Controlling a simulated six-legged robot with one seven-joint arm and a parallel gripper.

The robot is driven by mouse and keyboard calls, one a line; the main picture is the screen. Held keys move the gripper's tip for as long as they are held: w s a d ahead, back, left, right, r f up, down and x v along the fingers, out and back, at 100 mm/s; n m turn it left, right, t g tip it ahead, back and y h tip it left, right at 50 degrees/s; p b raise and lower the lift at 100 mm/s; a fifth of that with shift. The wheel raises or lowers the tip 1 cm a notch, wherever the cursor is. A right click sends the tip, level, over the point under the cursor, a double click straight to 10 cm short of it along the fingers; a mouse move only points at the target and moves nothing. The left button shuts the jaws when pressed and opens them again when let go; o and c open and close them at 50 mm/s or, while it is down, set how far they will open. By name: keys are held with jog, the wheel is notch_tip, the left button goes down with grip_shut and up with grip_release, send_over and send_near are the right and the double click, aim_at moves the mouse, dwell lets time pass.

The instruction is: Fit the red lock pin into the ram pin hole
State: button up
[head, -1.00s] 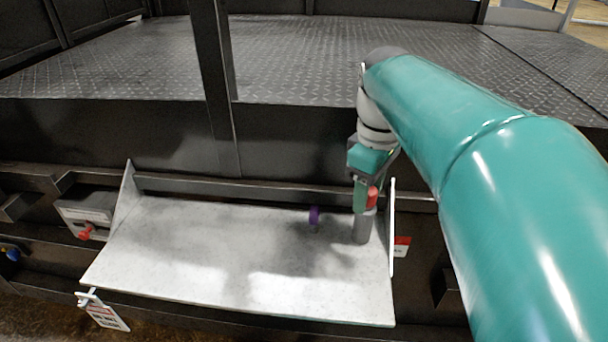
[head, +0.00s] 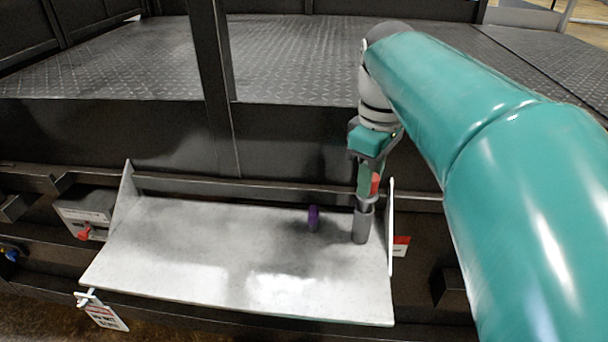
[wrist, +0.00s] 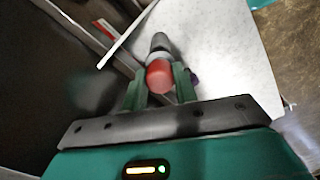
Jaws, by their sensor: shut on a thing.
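The red lock pin has a red head (head: 375,183) and a grey shaft (head: 365,206). My gripper (head: 368,190) is shut on the red head above the right end of the pale shelf (head: 210,240). In the wrist view the red head (wrist: 160,76) sits between the fingertips of my gripper (wrist: 160,80), with grey metal beyond it. Directly below the pin is a dark grey upright cylinder (head: 360,231) on the shelf. I cannot tell whether the shaft's lower end is still inside it. I cannot make out the ram pin hole.
A short purple piece (head: 313,218) stands on the shelf left of the grey cylinder. The shelf's right side plate (head: 392,230) rises close to my gripper. The shelf's left and middle are clear.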

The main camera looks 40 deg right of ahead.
jog(key=shift+r, duration=4.05)
